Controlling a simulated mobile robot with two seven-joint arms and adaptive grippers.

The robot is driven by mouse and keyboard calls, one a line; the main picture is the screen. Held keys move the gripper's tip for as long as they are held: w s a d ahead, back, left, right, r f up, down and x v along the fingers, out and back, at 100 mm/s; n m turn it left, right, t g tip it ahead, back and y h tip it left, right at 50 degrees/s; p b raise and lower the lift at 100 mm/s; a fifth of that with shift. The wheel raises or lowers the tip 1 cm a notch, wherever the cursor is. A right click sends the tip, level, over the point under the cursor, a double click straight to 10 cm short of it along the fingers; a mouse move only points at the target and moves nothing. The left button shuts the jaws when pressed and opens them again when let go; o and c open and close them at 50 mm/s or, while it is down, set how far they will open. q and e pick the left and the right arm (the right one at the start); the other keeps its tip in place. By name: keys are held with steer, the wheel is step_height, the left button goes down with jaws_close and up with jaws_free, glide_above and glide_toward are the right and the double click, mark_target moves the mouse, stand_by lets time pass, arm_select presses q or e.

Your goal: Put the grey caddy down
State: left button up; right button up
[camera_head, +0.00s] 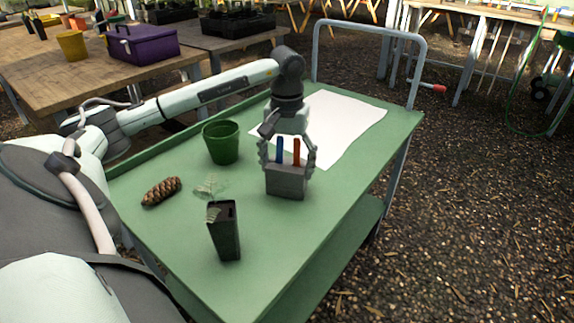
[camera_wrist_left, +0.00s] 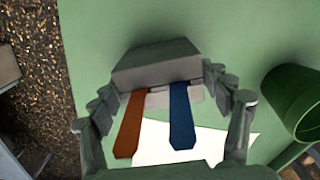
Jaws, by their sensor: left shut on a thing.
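The grey caddy (camera_head: 287,184) is over the green cart top (camera_head: 180,235), near its right side. A blue strip (camera_head: 280,150) and an orange-red strip (camera_head: 296,152) stand up out of it. My left gripper (camera_head: 287,167) reaches down from above and is shut on the caddy, with a finger at each side. In the left wrist view the caddy (camera_wrist_left: 155,62) sits between the fingers, with both strips pointing toward the camera. The caddy looks level and at or very near the cart top; I cannot tell whether its base touches. My right gripper is not in view.
A green pot (camera_head: 221,146), a pine cone (camera_head: 161,191) and a dark pot with a seedling (camera_head: 226,238) stand left of the caddy. A white sheet (camera_head: 345,115) lies behind it. Bare cart top lies in front, and a rail (camera_head: 370,30) rises at the far end.

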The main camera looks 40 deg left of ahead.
arm_select(q)
steer(key=o, duration=0.9)
steer(key=shift+o, duration=1.4)
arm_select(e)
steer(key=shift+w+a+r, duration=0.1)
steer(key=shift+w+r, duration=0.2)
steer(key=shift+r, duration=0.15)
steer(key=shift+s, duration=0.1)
arm_select(q)
steer(key=shift+r, duration=0.1)
steer(key=shift+r, duration=0.3)
step_height(320, 180, up, 12)
steer(key=shift+f+p, duration=0.25)
steer(key=shift+p, duration=0.1)
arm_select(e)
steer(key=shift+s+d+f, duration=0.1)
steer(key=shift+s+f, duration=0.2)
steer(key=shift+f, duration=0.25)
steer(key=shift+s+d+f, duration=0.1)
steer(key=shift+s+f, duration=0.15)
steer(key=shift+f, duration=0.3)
